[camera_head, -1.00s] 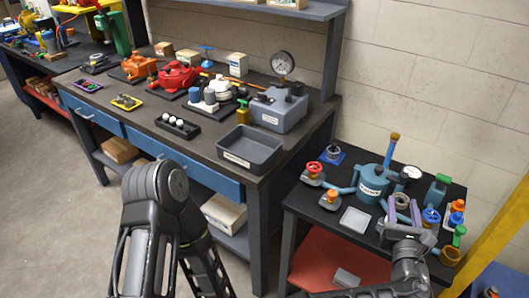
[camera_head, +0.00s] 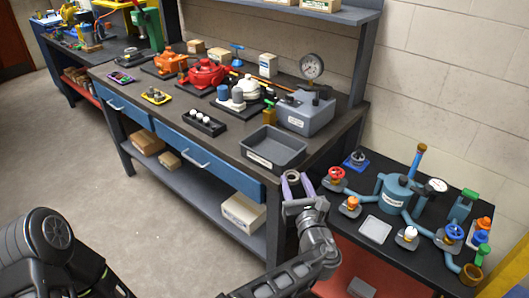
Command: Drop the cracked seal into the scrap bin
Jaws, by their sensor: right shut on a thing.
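My right gripper (camera_head: 297,187), with pale purple fingers, is shut on a small grey ring (camera_head: 292,175), which I take to be the seal. Any crack in it is too small to see. The gripper is in the gap between the two tables, just in front of the right end of the workbench. A grey open bin (camera_head: 300,159) with a white label, likely the scrap bin, sits at the bench's front right corner. It looks empty, and the label is too small to read. The ring is apart from the bin in the picture, below its near right side. My left gripper is out of view.
The low dark table (camera_head: 345,222) at right holds a blue manifold (camera_head: 395,193) with several valves and a pale square plate (camera_head: 375,229). A grey gauge box (camera_head: 305,112) stands behind the bin. A black tray (camera_head: 204,123) with white balls lies left of it.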

